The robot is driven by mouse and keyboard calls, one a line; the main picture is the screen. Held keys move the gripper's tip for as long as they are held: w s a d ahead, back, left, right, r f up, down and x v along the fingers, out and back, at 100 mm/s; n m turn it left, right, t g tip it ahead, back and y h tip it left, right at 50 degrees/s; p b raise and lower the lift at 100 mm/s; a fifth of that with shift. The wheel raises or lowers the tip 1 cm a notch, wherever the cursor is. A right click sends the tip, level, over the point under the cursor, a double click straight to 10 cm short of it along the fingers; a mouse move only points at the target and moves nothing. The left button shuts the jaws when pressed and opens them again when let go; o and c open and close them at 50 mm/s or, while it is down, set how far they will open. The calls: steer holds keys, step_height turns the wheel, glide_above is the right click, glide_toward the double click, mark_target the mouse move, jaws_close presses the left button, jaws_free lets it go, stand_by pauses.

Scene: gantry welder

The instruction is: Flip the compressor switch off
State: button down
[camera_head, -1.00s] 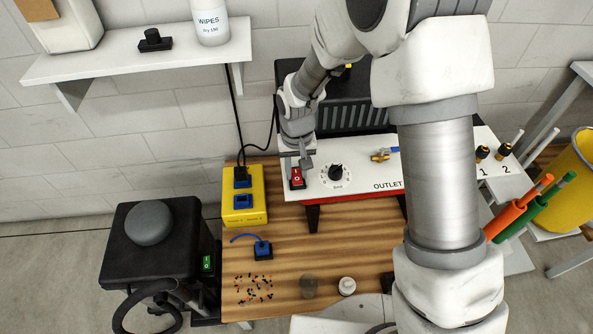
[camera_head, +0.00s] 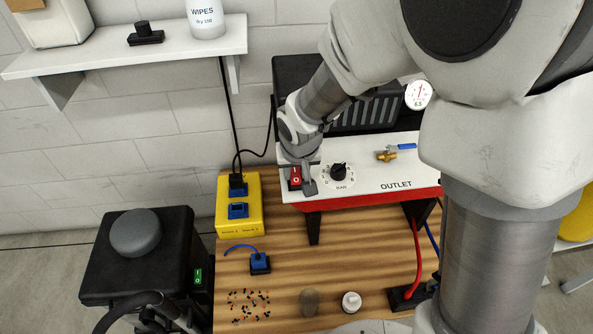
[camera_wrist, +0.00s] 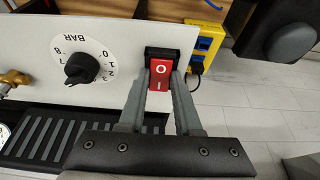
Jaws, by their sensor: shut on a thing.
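The red rocker switch (camera_head: 296,175) is at the left end of the compressor's white front panel (camera_head: 370,178). In the wrist view the red switch (camera_wrist: 160,70) shows a white O and a white line, in a black frame. My gripper (camera_wrist: 162,80) has one finger on each side of the switch, shut on it. In the head view my gripper (camera_head: 303,180) is at the panel's left end and partly covers the switch. Which way the rocker is tilted I cannot tell.
A pressure dial (camera_head: 339,172) and a brass valve with a blue handle (camera_head: 386,155) sit right of the switch. A yellow socket box (camera_head: 255,205) stands to the left. A black machine with a green switch (camera_head: 198,276) is at lower left. Small loose parts lie on the wooden bench (camera_head: 280,265).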

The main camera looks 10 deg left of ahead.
steer(key=c, duration=0.6)
jaws_free()
steer(key=shift+r, duration=0.15)
steer(key=p+v, duration=0.3)
steer(key=v, duration=1.4)
steer(key=shift+s+d+r, duration=0.1)
steer(key=shift+r, duration=0.05)
